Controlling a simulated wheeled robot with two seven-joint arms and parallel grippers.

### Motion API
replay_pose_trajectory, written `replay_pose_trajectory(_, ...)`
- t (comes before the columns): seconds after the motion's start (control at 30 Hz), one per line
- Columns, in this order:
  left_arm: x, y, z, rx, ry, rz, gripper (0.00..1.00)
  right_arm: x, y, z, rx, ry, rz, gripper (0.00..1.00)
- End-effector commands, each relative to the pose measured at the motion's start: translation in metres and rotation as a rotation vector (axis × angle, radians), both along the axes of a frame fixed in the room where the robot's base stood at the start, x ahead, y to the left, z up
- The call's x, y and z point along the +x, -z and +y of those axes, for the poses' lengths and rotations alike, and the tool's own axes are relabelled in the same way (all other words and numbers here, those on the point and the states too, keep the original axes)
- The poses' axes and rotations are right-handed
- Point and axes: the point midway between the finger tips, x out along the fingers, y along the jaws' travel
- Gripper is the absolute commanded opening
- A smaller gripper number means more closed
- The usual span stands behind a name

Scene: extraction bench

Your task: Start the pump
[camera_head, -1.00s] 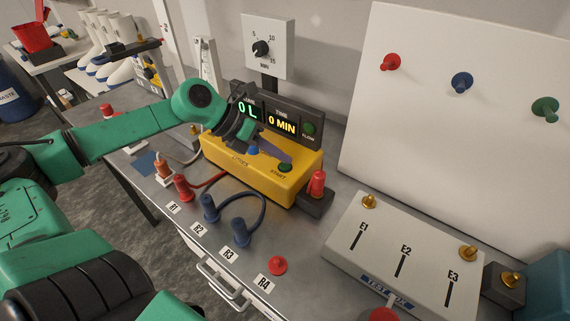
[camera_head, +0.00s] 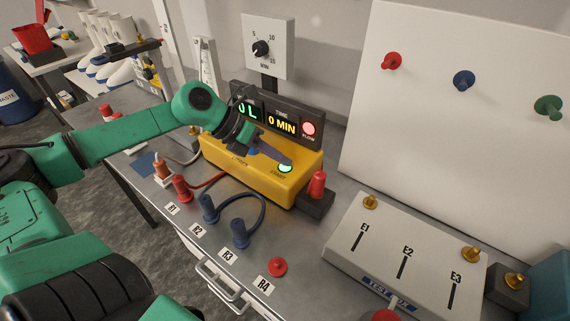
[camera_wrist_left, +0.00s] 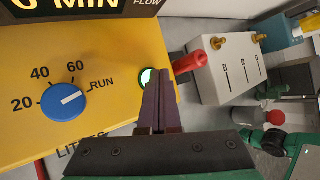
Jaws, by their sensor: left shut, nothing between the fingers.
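The yellow pump box (camera_head: 235,163) stands on the bench with a blue LITRES dial and a START button (camera_head: 285,168) that glows green. My left gripper (camera_head: 286,160) is shut and empty, its fingertips at the START button. In the left wrist view the closed fingers (camera_wrist_left: 158,76) partly cover the lit button (camera_wrist_left: 147,76); contact is hard to make out. The blue dial (camera_wrist_left: 64,102) points toward RUN there. The display (camera_head: 281,125) behind the box reads 0 MIN, and its FLOW lamp (camera_head: 309,129) glows red. My right gripper is not seen.
A red plug (camera_head: 317,184) stands just right of the pump box. Red and blue plugs with cables stand in front, by labels R1 to R3. A test box (camera_head: 400,262) with brass posts lies to the right. A dial panel (camera_head: 269,45) stands behind.

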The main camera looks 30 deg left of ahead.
Motion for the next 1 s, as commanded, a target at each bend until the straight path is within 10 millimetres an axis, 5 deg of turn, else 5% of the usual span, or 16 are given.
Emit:
replay_pose_trajectory(0.67,0.000,-0.019,0.000,0.000,0.000,0.000,0.00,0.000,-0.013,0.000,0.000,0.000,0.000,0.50)
replay_pose_trajectory(1.0,0.000,-0.054,0.000,0.000,-0.001,-0.001,0.00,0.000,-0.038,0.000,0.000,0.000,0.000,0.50)
